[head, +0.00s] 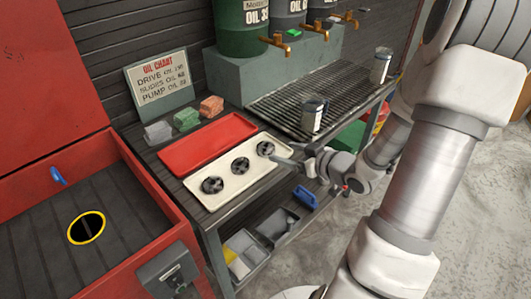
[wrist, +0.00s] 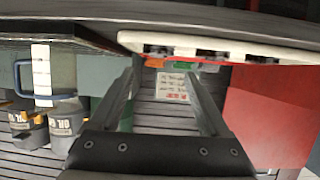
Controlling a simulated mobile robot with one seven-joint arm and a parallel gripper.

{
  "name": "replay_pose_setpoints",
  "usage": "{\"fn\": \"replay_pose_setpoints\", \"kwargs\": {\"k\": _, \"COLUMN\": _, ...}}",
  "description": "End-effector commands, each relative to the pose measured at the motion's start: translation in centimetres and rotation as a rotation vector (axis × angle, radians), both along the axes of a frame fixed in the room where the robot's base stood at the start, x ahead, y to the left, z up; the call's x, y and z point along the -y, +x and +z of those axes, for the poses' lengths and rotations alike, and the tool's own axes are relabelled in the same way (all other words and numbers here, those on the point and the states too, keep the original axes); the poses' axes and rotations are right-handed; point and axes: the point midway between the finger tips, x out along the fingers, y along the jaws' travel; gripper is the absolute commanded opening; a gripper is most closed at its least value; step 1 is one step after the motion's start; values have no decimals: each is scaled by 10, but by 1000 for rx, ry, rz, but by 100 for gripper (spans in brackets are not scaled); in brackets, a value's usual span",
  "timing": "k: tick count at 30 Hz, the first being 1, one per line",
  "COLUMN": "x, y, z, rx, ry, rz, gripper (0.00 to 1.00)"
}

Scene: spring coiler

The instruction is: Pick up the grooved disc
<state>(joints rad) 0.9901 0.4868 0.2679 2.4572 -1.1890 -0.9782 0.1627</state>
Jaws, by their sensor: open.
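Three dark round discs lie in a row on a cream tray (head: 226,171) in the head view: a near-left disc (head: 212,185), a middle disc (head: 240,165) and a far-right disc (head: 265,148). They look alike at this size, and I cannot tell which one is grooved. My gripper (head: 283,160) is beside the tray's right end, close to the far-right disc. In the wrist view my gripper (wrist: 160,76) is open, with nothing between its fingers. That view is upside down and shows the tray's edge (wrist: 225,43) at the top, with dark disc parts along it.
A metal can (head: 313,115) stands on the rack to the right. A blue object (head: 305,197) sits on the lower shelf.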

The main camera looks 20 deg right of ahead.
Motion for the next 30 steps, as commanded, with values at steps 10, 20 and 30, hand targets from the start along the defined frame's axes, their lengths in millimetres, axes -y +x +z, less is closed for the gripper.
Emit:
{"fn": "replay_pose_setpoints", "kwargs": {"k": 10, "x": -13, "y": 39, "z": -18, "rx": 0, "ry": -1, "rz": -1, "gripper": 80}}
{"fn": "replay_pose_setpoints", "kwargs": {"k": 20, "x": -25, "y": 76, "z": -35, "rx": 0, "ry": -1, "rz": 1, "gripper": 80}}
{"fn": "replay_pose_setpoints", "kwargs": {"k": 30, "x": -27, "y": 85, "z": -36, "rx": 0, "ry": -2, "rz": -1, "gripper": 80}}
